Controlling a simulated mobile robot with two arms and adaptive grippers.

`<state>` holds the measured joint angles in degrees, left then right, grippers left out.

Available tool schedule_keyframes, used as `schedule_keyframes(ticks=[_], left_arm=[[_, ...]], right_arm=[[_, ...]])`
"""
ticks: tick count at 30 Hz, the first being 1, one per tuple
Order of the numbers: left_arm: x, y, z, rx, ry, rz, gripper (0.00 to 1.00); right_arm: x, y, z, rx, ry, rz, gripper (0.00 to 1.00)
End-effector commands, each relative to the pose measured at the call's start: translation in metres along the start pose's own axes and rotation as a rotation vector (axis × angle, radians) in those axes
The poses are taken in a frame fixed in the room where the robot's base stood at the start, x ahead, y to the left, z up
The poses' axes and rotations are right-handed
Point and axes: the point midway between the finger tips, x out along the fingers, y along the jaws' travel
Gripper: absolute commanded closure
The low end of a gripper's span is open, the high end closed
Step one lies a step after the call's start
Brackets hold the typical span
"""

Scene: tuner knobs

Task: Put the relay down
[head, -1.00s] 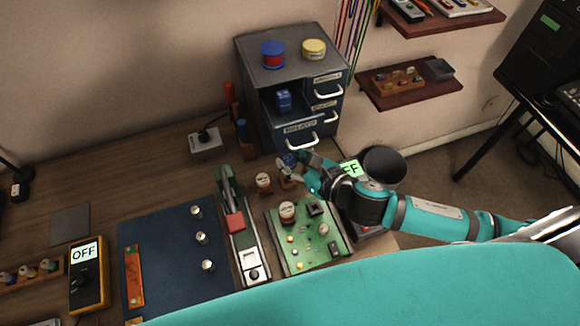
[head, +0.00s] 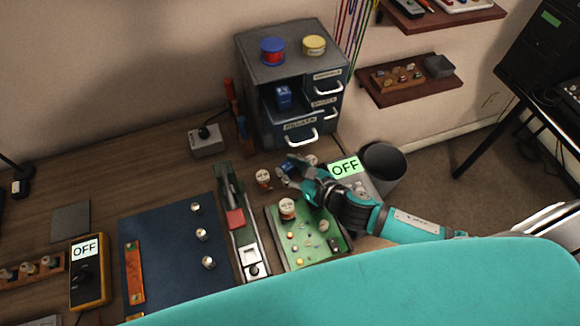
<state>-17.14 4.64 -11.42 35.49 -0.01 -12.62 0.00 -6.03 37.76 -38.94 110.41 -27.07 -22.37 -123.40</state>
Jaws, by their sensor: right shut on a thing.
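My right gripper (head: 287,174) is shut on a small blue relay (head: 288,167). It holds the relay above the workbench (head: 160,166), just behind the green circuit board (head: 320,254) and in front of the cabinet (head: 292,70). From this angle I cannot tell whether the relay touches anything below. Another blue block (head: 283,97) sits in the open drawer labelled for relays (head: 300,125). The fingers partly hide the held relay. My left gripper is not in view.
A small labelled jar (head: 263,178) stands close left of the gripper. A blue mat (head: 170,270) with several metal knobs lies at left. A lever device (head: 236,220) stands between mat and board.

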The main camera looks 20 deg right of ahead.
Motion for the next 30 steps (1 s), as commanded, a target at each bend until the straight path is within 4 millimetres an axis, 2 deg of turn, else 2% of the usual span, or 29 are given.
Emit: schedule_keyframes(ticks=[13,14,15,26,28,30], left_arm=[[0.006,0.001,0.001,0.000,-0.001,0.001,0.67],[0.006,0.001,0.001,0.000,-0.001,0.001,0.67],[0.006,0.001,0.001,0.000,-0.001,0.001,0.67],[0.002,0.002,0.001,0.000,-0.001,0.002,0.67],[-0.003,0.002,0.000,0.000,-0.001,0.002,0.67],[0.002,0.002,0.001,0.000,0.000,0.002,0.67]], right_arm=[[0.004,0.000,-0.011,0.000,0.001,0.000,1.00],[0.004,0.000,-0.011,0.000,0.002,0.000,0.68],[0.004,0.000,-0.011,0.000,0.003,0.000,0.62],[0.002,0.001,-0.008,0.002,0.006,0.000,0.62],[-0.002,0.001,0.001,0.001,0.005,0.001,0.62],[-0.012,0.000,-0.004,-0.001,0.007,0.001,0.62]])
